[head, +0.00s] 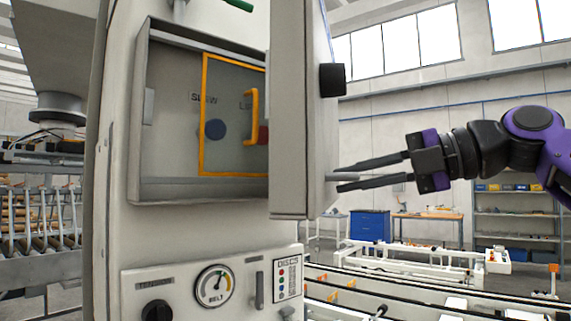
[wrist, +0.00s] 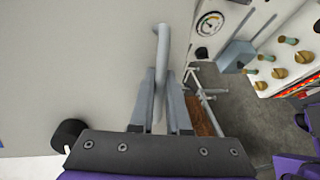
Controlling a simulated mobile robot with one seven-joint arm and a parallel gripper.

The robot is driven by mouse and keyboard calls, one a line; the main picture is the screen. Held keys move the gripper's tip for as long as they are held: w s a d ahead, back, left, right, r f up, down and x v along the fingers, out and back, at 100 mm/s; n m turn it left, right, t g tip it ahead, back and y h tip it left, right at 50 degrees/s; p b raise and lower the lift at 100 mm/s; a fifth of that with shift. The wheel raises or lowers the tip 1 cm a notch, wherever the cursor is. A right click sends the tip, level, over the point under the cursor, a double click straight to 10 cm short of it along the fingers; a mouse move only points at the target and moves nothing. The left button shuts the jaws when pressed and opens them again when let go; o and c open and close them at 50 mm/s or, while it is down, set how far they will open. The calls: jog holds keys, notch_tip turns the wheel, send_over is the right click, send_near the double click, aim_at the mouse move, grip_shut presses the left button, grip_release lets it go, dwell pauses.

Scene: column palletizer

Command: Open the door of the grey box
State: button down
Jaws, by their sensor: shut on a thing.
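The grey box (head: 143,120) is set on a pale machine column, and its inside is in view. Its door (head: 297,120) stands swung out at the right, towards my arm. The door fills the left of the wrist view (wrist: 70,60). My gripper (head: 347,177) comes from the right and is shut on the door handle (wrist: 161,45), a grey bar between its two fingers in the wrist view. A black knob (head: 332,80) sits higher on the door. Inside the box is an orange-framed clear panel (head: 226,115) with an orange handle and a blue button behind it.
Below the box is a control panel with a belt gauge (head: 215,286) and a black tension knob (head: 157,312). Conveyor rails (head: 400,270) run low at the right. A blue cabinet (head: 369,225) and shelves stand far back. The air right of the door, around my arm, looks free.

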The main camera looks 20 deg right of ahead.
jog(key=s+d+n+g+y+p, duration=0.2)
jog(key=d+n+g+y+p, duration=0.1)
jog(key=d, duration=0.8)
jog(key=shift+d+n+g+y+p, duration=0.25)
jog(key=shift+n+g+y+p, duration=0.15)
jog(key=shift+n+g+p, duration=0.65)
jog(key=c, duration=1.2)
grip_release()
jog(key=shift+o, duration=0.2)
jog(key=shift+d, duration=0.1)
